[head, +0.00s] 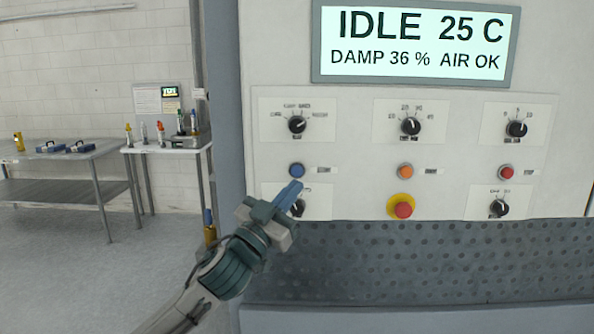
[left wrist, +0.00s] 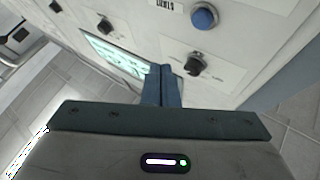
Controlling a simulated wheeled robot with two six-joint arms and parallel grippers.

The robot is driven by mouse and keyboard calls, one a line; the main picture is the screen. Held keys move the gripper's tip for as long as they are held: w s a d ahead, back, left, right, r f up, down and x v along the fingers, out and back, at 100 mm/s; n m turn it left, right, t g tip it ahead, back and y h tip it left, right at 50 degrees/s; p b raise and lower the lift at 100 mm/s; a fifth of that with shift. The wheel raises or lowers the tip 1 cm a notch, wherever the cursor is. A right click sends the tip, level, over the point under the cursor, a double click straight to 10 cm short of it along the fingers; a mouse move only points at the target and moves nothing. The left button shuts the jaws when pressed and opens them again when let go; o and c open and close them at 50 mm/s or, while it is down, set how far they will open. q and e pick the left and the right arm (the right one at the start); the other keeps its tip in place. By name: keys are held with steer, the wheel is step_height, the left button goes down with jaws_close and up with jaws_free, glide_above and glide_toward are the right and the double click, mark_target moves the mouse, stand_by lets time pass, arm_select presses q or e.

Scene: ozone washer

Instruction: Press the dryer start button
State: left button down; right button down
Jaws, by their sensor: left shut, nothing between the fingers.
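The blue button (head: 297,170) sits on the left of the white control panel (head: 350,160), with a small label beside it. It also shows at the top of the left wrist view (left wrist: 204,16), where its label reads START. My left gripper (head: 295,187) is shut and empty, its blue fingers pointing up at the panel just below the button. Whether the tips touch the panel, I cannot tell. The fingers (left wrist: 161,70) appear below and left of the button in the left wrist view. My right gripper is not in view.
A black knob (head: 298,208) lies just behind the left fingers. An orange button (head: 405,171), red button (head: 506,172) and red emergency-type button (head: 403,208) sit further right. The display (head: 415,43) reads IDLE 25 C. A perforated grey surface (head: 430,262) lies below the panel.

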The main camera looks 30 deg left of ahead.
mark_target(297, 171)
arm_select(q)
steer(key=w+a+p, duration=0.1)
steer(key=w+a, duration=0.2)
steer(key=w, duration=0.2)
stand_by(0.4)
stand_by(1.4)
steer(key=shift+w+a, duration=0.15)
steer(key=shift+w+a+p, duration=0.15)
steer(key=shift+w+p, duration=0.15)
